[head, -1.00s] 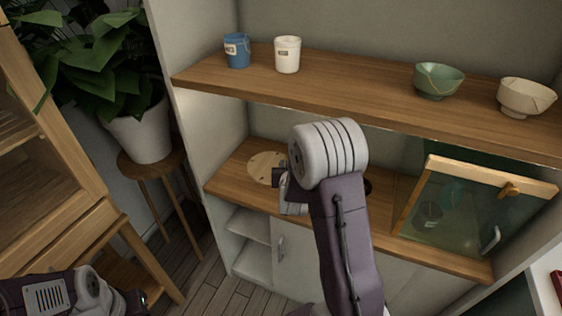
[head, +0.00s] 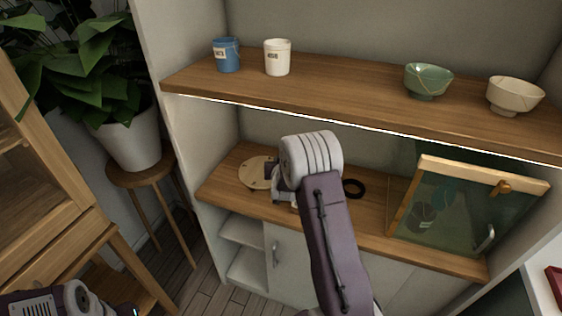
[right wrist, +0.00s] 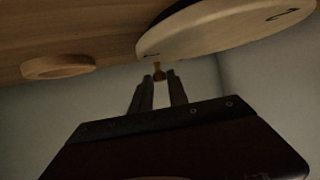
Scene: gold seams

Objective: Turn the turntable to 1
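The turntable (head: 254,174) is a pale round wooden disc on the lower shelf at the left, with small marks on its top. In the right wrist view the turntable (right wrist: 225,30) fills the upper right, with dark marks on its face. My right gripper (right wrist: 160,76) has its two fingers apart beside the disc's edge. In the head view my right wrist partly hides the gripper. My left arm is at the bottom left, its gripper out of frame.
A black ring (head: 353,188) lies on the lower shelf, right of my right wrist. The upper shelf (head: 340,90), above my arm, holds a blue cup (head: 227,55), white cup (head: 277,58), green bowl (head: 428,80) and cream bowl (head: 514,95).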

